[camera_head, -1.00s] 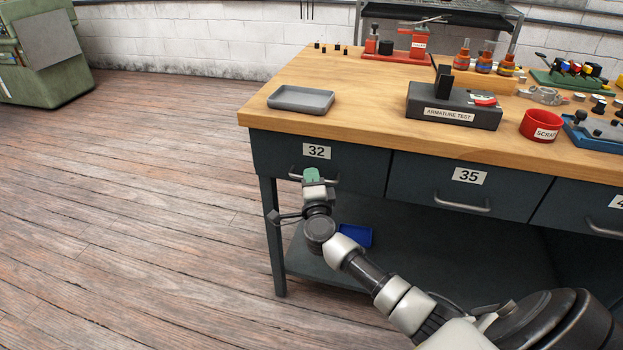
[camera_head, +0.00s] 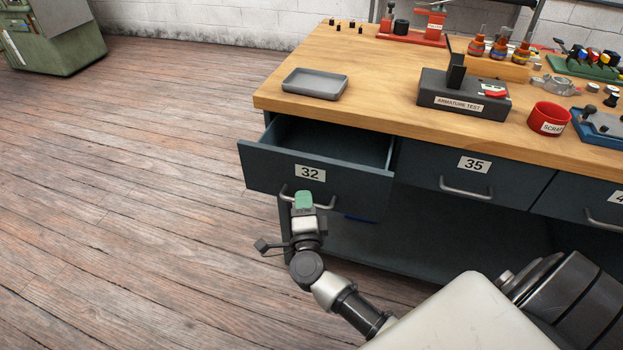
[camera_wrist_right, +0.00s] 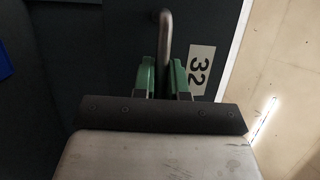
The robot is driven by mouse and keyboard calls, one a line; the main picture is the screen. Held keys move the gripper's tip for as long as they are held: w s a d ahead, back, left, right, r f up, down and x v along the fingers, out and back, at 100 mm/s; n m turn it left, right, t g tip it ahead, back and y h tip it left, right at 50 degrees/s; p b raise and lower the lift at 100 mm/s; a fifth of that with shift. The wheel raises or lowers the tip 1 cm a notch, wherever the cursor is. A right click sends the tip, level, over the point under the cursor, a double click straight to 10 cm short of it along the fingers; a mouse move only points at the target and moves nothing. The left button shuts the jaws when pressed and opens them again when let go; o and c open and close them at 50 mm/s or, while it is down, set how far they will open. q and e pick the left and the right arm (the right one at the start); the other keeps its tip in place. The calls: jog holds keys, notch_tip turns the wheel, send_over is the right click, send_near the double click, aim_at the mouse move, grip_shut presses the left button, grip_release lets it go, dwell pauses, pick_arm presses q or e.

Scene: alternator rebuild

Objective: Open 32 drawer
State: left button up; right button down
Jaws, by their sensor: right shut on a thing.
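The drawer labelled 32 (camera_head: 260,172) is pulled well out of the bench at its left end, and its inside looks empty where it shows. Its metal bar handle (camera_head: 326,205) is on the front below the label. My right gripper (camera_head: 304,198) is shut on this handle. In the right wrist view the handle (camera_wrist_right: 166,40) stands between the green fingers of the gripper (camera_wrist_right: 165,78), with the 32 label (camera_wrist_right: 201,68) beside it. My left gripper is not in view.
The drawer labelled 35 (camera_head: 430,170) is shut beside it. On the wooden bench top (camera_head: 385,110) are a grey tray (camera_head: 315,84), an armature tester (camera_head: 450,92) and a red scrap bin (camera_head: 549,118). The wooden floor (camera_head: 130,190) to the left is clear.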

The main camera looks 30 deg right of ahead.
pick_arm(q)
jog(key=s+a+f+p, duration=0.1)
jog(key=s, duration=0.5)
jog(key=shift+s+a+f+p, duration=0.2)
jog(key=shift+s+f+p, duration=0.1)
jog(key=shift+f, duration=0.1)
pick_arm(e)
jog(key=s+a, duration=0.9)
jog(key=a, duration=0.1)
jog(key=shift+a, duration=0.4)
jog(key=shift+s, duration=0.1)
jog(key=c, duration=1.2)
grip_release()
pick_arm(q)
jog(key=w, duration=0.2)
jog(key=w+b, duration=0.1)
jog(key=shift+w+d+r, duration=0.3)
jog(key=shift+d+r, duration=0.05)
pick_arm(e)
jog(key=v, duration=1)
jog(key=shift+s+a+f, duration=0.1)
jog(key=shift+s+a, duration=0.1)
jog(key=shift+s, duration=0.15)
